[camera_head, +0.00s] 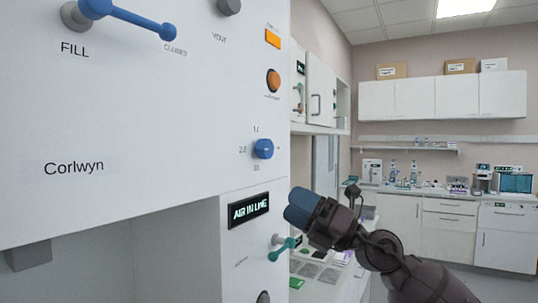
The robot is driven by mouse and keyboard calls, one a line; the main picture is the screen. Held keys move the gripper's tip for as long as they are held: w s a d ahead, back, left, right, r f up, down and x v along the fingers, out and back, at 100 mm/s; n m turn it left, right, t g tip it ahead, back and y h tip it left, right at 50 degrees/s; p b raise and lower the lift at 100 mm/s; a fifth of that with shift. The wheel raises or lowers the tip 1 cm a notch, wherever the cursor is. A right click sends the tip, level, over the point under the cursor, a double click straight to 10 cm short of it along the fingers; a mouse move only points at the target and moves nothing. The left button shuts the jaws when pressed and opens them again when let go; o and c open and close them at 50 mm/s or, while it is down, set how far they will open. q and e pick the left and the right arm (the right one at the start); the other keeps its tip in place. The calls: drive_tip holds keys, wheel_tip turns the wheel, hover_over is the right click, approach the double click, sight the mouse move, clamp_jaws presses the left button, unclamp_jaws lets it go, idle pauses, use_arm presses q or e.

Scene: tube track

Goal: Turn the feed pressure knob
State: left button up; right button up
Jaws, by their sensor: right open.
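A small blue knob (263,149) sits on the right part of the white machine front (130,125). Small marks around it read like 1.0, 2.0 and 0.5, so it looks like the feed pressure knob, but no such name is legible. My right gripper (300,207), dark with blue fingertips, comes in from the lower right. It is open, below and to the right of the knob, and apart from it in the picture. The gap between its fingers is hard to see from here. My left gripper is not in view.
A blue FILL lever (135,20), a grey knob (229,6), an orange square (273,39) and an orange round button (273,81) are above. Below are an "AIR IN LINE" display (249,210) and a teal lever (281,249) near my gripper. A lab counter (400,213) stands behind.

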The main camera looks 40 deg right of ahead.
wheel_tip(320, 180, up, 5)
drive_tip(key=n+g+h, duration=0.1)
drive_tip(key=n+g, duration=0.2)
drive_tip(key=n, duration=0.2)
drive_tip(key=h, duration=0.6)
approach(269, 149)
drive_tip(key=shift+n, duration=0.3)
drive_tip(key=p+x, duration=0.2)
drive_tip(key=x, duration=0.6)
drive_tip(key=shift+p, duration=0.3)
drive_tip(key=shift+x, duration=0.9)
drive_tip(key=shift+w+p, duration=0.25)
drive_tip(key=shift+p, duration=0.05)
drive_tip(key=shift+c, duration=0.3)
drive_tip(key=c, duration=0.9)
drive_tip(key=shift+o, duration=0.2)
